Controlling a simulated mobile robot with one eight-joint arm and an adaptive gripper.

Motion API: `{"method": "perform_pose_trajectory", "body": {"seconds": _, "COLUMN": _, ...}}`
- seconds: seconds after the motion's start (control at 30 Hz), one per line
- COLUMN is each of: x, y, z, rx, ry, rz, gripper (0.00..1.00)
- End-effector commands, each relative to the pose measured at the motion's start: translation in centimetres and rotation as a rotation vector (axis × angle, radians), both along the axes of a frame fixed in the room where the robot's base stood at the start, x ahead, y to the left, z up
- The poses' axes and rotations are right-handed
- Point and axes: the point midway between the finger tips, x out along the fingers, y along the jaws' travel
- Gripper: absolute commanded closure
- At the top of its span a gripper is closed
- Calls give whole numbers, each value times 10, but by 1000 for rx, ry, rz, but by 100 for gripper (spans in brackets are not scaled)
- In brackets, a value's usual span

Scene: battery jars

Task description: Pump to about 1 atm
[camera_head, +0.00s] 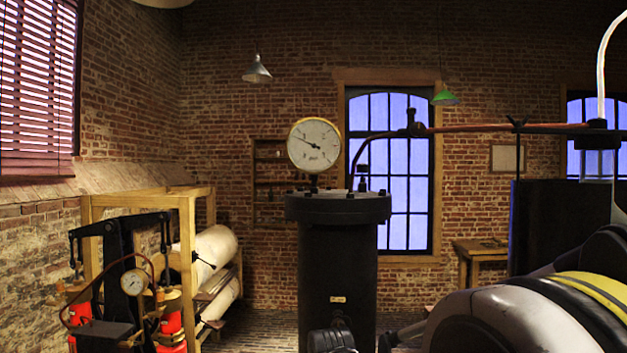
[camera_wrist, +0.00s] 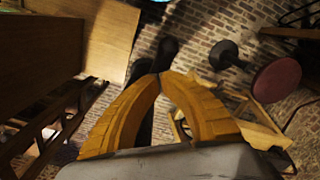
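A hand pump (camera_head: 118,250) stands at the left, with a black frame, red cylinders (camera_head: 171,327) and a small white dial (camera_head: 134,282) on a hose. A large round gauge (camera_head: 314,145) sits on top of a black flanged tank (camera_head: 337,260) in the middle. Its needle points left and slightly up; its numbers are too small to read. My gripper (camera_wrist: 158,76) shows in the wrist view. Its yellow fingers meet at the tips, with dark shapes behind and between them. I see nothing clearly held. My gripper does not show clearly in the head view.
A wooden frame (camera_head: 186,200) holding pale cylinders (camera_head: 216,250) stands behind the pump. A pipe (camera_head: 480,128) runs right from above the tank. A small wooden table (camera_head: 478,250) stands by the window. In the wrist view, a red disc (camera_wrist: 277,82) and wooden panels lie around my fingers.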

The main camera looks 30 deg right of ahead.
Motion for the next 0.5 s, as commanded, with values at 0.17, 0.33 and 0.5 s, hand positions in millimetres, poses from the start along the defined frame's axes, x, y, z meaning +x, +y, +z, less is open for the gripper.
{"method": "perform_pose_trajectory", "body": {"seconds": 0.17, "x": 0, "y": 0, "z": -13, "rx": 0, "ry": 0, "rz": 0, "gripper": 100}}
{"method": "perform_pose_trajectory", "body": {"seconds": 0.33, "x": 0, "y": 0, "z": -43, "rx": 0, "ry": 0, "rz": 0, "gripper": 100}}
{"method": "perform_pose_trajectory", "body": {"seconds": 0.5, "x": 0, "y": 0, "z": -70, "rx": 0, "ry": 0, "rz": 0, "gripper": 100}}
